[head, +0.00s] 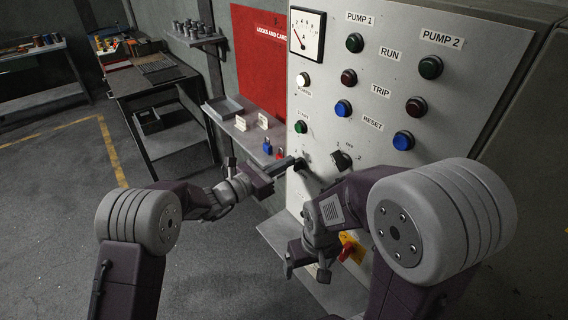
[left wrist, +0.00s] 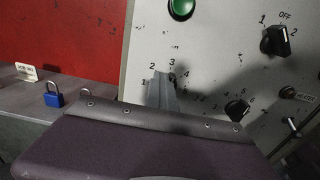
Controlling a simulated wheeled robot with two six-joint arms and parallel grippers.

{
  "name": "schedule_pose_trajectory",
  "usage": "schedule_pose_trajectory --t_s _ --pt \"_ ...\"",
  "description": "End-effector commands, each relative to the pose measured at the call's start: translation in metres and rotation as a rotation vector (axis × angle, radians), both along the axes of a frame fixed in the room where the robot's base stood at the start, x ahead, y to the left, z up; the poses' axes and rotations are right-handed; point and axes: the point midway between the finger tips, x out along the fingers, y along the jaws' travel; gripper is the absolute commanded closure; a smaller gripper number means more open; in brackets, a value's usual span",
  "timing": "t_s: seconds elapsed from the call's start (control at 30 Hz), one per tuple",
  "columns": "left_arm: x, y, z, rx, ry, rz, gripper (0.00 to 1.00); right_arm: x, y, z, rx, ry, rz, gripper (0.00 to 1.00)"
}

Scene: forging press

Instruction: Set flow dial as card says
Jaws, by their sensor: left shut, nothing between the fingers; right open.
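A numbered dial on the grey panel (head: 340,90) is mostly hidden behind my left gripper (head: 297,163); the numerals 2, 3 and 4 show around the fingers in the left wrist view (left wrist: 162,92). The gripper is shut, with its tips at the panel face; I cannot tell whether they touch the knob. A second numbered black dial (left wrist: 237,109) stands to the right; the flow label is not readable. Small white cards (head: 241,123) stand on the side shelf, their text too small to read. My right gripper (head: 305,270) is open and empty, low before the panel.
A black selector marked 1, OFF, 2 (head: 340,160) is right of the left gripper. A yellow-and-red switch (head: 350,248) is beside my right gripper. Blue (head: 267,146) and red (head: 280,153) padlocks are at the shelf. Open floor lies to the left.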

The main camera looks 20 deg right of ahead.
Motion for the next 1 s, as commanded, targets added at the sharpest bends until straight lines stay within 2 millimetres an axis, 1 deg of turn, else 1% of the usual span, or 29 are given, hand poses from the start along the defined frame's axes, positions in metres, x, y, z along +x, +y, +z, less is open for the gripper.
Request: schedule_pose_trajectory --t_s 0.03,0.17,0.57,0.67,1.0 --pt "-0.007 -0.004 -0.009 0.013 0.009 -0.017 1.00 0.000 0.000 -0.003 0.000 0.000 0.000 0.12" --pt "-0.008 -0.004 -0.009 0.014 0.009 -0.017 1.00 0.000 0.000 -0.005 0.000 0.000 0.000 0.12" --pt "-0.006 0.003 -0.001 0.011 0.006 -0.010 1.00 0.000 0.000 -0.006 0.000 0.000 0.000 0.12" --pt "-0.007 0.012 0.000 0.011 0.005 -0.007 1.00 0.000 0.000 -0.009 0.000 0.000 0.000 0.12" --pt "-0.021 0.052 0.002 0.007 0.001 -0.005 1.00 0.000 0.000 -0.018 0.000 0.000 0.000 0.12"
